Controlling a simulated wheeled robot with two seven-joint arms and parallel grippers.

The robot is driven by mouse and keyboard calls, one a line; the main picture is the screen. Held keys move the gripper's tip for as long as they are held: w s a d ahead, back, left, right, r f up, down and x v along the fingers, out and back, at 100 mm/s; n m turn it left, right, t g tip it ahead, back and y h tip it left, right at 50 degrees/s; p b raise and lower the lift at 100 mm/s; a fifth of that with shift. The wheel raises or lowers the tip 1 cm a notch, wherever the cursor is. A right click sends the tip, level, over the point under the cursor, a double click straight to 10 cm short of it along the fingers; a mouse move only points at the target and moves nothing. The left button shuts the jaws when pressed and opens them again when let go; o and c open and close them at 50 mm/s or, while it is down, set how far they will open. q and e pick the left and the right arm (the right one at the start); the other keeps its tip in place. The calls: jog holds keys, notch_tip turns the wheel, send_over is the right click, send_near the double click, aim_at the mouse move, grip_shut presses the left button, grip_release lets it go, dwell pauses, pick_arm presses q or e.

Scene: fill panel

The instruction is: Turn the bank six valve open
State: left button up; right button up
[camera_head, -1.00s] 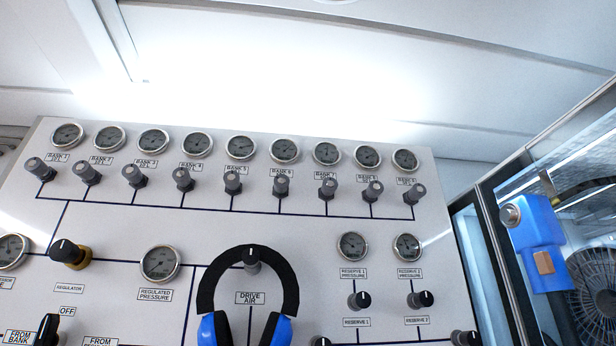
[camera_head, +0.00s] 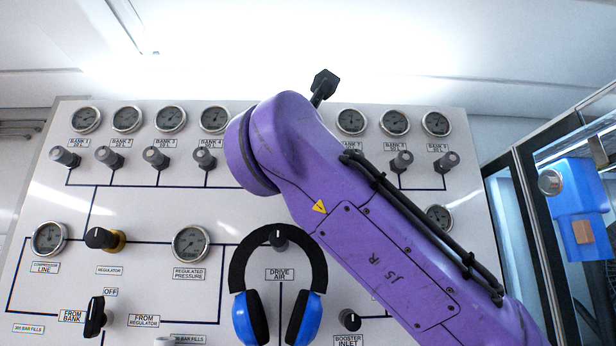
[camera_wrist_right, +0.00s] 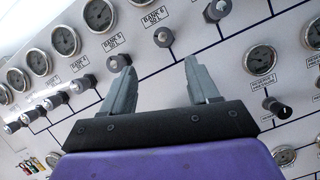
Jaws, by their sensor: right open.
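The bank six valve is a small grey knob (camera_wrist_right: 163,37) under its label on the white panel in the right wrist view. My right gripper (camera_wrist_right: 158,68) is open and empty. In that view the knob shows between its two fingers and beyond their tips, apart from them. The bank five knob (camera_wrist_right: 117,62) shows close by the left finger's tip. In the head view my purple right arm hides the bank six knob, its gauge and the gripper. My left gripper is in neither current view.
Neighbouring bank knobs (camera_head: 155,158) stand in a row under round gauges (camera_head: 170,118). A blue and black headset (camera_head: 279,258) hangs at the drive air knob. A glass-fronted cabinet (camera_head: 540,230) stands right of the panel.

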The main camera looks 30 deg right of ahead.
jog(key=p+x, duration=0.6)
jog(key=x, duration=0.5)
jog(key=shift+s+d+m, duration=0.25)
jog(key=shift+m, duration=0.15)
jog(key=shift+r, duration=0.1)
jog(key=c, duration=1)
